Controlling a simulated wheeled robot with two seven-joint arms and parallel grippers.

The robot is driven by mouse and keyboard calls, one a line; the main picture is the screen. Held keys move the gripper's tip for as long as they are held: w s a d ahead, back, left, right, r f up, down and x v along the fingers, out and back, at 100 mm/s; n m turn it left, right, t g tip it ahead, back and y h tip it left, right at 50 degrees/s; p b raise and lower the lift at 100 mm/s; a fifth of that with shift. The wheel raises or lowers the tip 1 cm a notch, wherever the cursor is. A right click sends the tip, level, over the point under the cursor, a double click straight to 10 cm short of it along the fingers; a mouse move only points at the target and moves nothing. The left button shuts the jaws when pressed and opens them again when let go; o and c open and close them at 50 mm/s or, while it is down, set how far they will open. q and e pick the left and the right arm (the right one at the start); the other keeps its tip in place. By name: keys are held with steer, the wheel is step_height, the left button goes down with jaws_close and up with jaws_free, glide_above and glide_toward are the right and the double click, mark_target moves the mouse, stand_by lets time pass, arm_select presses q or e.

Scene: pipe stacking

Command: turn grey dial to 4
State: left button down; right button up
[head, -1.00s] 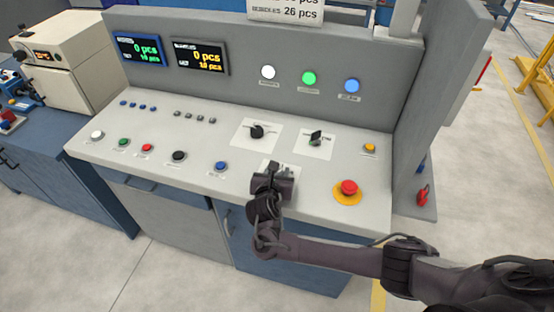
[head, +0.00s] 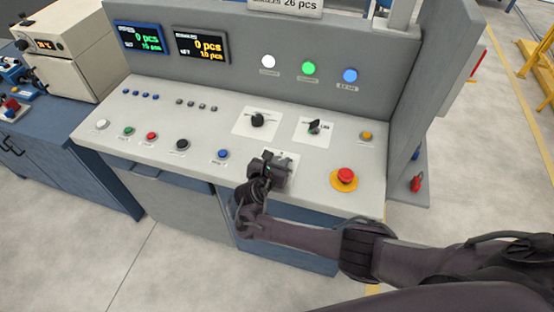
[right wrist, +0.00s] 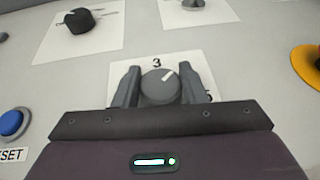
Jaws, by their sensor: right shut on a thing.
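The grey dial (right wrist: 158,88) is a round knob on a white label plate on the sloped console. Its white pointer mark aims up and right, clockwise of the printed 3. Part of another numeral, apparently a 5, shows at the lower right; a 4 is not visible and the right finger covers part of the plate. My right gripper (right wrist: 163,80) is shut on the dial, one finger on each side. In the head view my right gripper (head: 278,166) covers the dial, with a bit of its plate showing. My left gripper is not in view.
A black selector knob (head: 257,120) and another dark switch (head: 314,127) sit behind the gripper. A red emergency button (head: 345,176) on a yellow base stands to the right, and a blue button (head: 223,154) to the left. Two displays (head: 201,46) are on the back panel.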

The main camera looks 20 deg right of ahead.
steer(key=o, duration=1)
steer(key=p+v, duration=0.1)
steer(key=v, duration=0.7)
steer(key=shift+f, duration=0.1)
